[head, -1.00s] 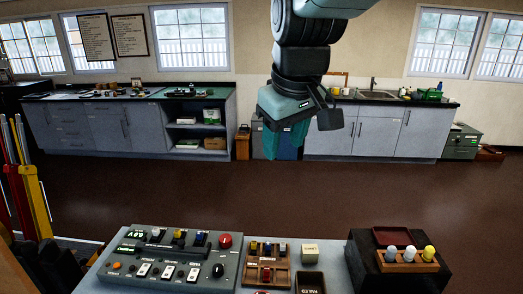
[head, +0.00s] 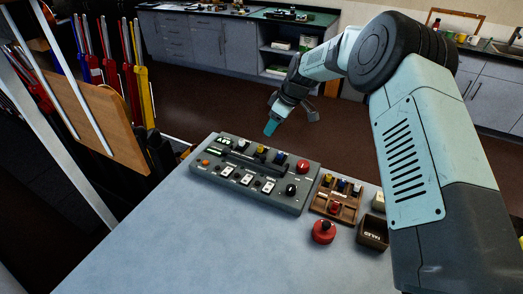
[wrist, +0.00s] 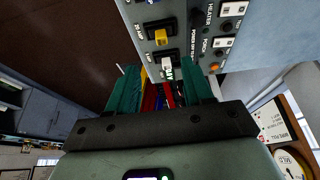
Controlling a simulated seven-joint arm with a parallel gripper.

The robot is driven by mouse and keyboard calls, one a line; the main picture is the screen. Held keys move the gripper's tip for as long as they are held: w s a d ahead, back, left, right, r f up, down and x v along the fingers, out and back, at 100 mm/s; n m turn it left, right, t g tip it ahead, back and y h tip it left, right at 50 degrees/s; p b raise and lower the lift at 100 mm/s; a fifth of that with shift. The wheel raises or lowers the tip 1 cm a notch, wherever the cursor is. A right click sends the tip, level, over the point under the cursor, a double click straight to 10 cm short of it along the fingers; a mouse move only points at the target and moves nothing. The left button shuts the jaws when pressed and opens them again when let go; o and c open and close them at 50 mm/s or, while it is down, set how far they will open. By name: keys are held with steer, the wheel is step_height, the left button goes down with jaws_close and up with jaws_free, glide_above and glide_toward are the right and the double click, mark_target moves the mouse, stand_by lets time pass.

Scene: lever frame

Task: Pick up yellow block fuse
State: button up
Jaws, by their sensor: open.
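A yellow block fuse (head: 262,149) sits in the top row of the grey control panel (head: 215,180). It also shows in the wrist view (wrist: 162,37), beyond my fingertips and apart from them. Another yellow piece (head: 327,179) stands in the wooden tray (head: 347,210) right of the panel. My gripper (head: 270,128) hangs above the panel's back edge, close to the panel fuse. In the wrist view its two teal fingers (wrist: 160,75) are spread, with nothing held between them.
A red button (head: 323,231) and a dark bin (head: 373,233) stand right of the panel. The table (head: 170,245) is clear in front. My arm covers the right side.

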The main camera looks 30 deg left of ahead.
mark_target(260, 146)
steer(key=x, duration=1)
steer(key=shift+s+a+f, duration=0.15)
steer(key=shift+f, duration=0.1)
jaws_close()
